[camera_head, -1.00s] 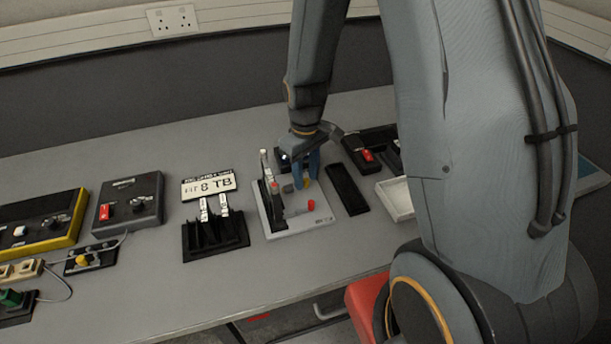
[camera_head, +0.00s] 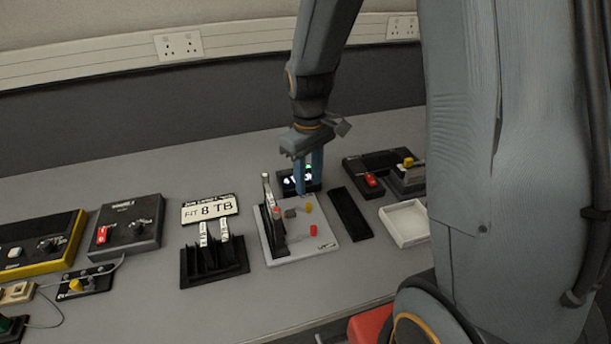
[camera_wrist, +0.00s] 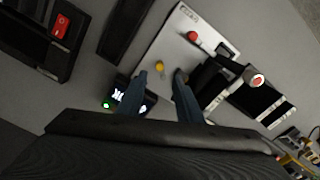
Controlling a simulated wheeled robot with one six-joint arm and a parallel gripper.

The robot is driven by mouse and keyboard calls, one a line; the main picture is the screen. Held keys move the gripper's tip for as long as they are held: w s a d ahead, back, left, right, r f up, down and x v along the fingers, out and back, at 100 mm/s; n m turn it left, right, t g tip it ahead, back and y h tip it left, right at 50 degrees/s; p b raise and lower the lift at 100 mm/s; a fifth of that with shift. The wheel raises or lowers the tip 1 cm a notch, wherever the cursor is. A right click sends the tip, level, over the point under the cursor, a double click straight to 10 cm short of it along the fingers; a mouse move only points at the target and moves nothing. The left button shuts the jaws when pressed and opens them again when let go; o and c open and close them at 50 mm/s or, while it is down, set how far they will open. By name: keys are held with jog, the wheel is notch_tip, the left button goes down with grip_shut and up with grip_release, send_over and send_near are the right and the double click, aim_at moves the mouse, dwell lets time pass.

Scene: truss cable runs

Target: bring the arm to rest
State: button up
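My gripper (camera_head: 309,182) hangs fingers down above the back edge of a light grey board. In the wrist view its two blue fingers (camera_wrist: 160,80) stand apart with nothing between them. The grey board (camera_head: 302,247) carries a black upright holder, a yellow knob (camera_head: 308,208) and a red knob (camera_head: 313,230). A small black unit with a lit display (camera_head: 290,184) stands behind the fingers, and they partly hide it. The wrist view also shows the board (camera_wrist: 183,40), below the fingertips. My arm rises from the gripper to the top of the head view.
A black rack (camera_head: 213,262) holding white-labelled items and a plate reading "FIT 8 TB" (camera_head: 209,209) lie left of the board. A black strip (camera_head: 349,214), a white tray (camera_head: 405,223) and black units with a red switch (camera_head: 371,180) lie right. Control boxes (camera_head: 130,226) stand further left.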

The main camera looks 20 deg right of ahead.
jog(key=s+r+m+t, duration=0.1)
jog(key=s+r+m, duration=0.3)
jog(key=s, duration=0.8)
jog(key=shift+d+r+m, duration=0.15)
jog(key=shift+d+m, duration=0.3)
jog(key=shift+m, duration=0.15)
